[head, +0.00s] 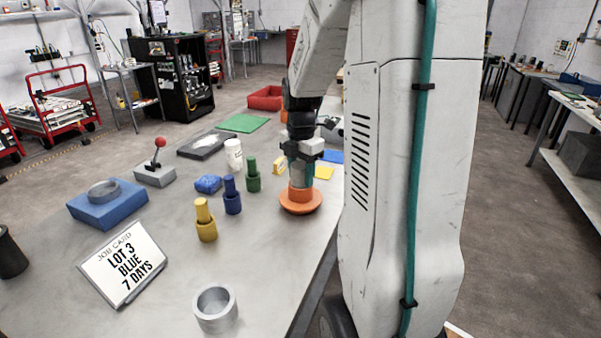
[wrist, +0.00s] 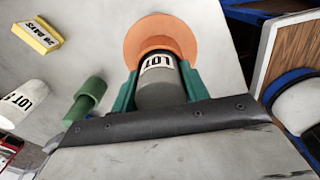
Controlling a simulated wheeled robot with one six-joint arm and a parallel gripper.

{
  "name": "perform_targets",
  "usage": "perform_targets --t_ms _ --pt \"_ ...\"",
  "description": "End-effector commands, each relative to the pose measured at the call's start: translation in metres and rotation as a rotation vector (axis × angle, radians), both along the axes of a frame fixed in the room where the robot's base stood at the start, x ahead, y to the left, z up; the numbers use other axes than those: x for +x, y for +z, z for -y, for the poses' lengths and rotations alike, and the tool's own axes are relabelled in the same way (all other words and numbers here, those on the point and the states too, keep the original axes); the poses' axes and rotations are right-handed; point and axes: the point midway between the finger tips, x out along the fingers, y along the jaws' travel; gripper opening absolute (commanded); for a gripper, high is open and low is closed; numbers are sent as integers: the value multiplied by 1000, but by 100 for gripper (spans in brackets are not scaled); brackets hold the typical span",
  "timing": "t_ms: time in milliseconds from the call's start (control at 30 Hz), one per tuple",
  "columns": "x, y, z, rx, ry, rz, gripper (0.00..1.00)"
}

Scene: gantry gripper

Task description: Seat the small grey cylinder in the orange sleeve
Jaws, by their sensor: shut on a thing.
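The orange sleeve (head: 300,201) stands on its wide round flange near the table's right edge in the head view. It also shows in the wrist view (wrist: 150,28). My gripper (head: 299,178) points down directly over the sleeve. In the wrist view its green fingers are shut on the small grey cylinder (wrist: 160,92), which has a white "LOT" label. The cylinder's far end meets the sleeve's mouth, and orange rim shows around it. I cannot tell how deep it sits. In the head view the fingers hide most of the cylinder.
A grey ring (head: 216,310) and job card (head: 122,263) are nearer. A yellow block (wrist: 37,36) lies nearby. The table edge is close on the right.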

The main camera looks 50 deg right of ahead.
Motion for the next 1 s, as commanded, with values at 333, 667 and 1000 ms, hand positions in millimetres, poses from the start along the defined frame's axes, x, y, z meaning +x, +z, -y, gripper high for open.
perform_targets --t_ms 333,667,1000 --pt "0 1 0 0 0 0 67" --pt "0 23 1 -2 0 3 67" --pt "0 93 0 -2 0 3 67"
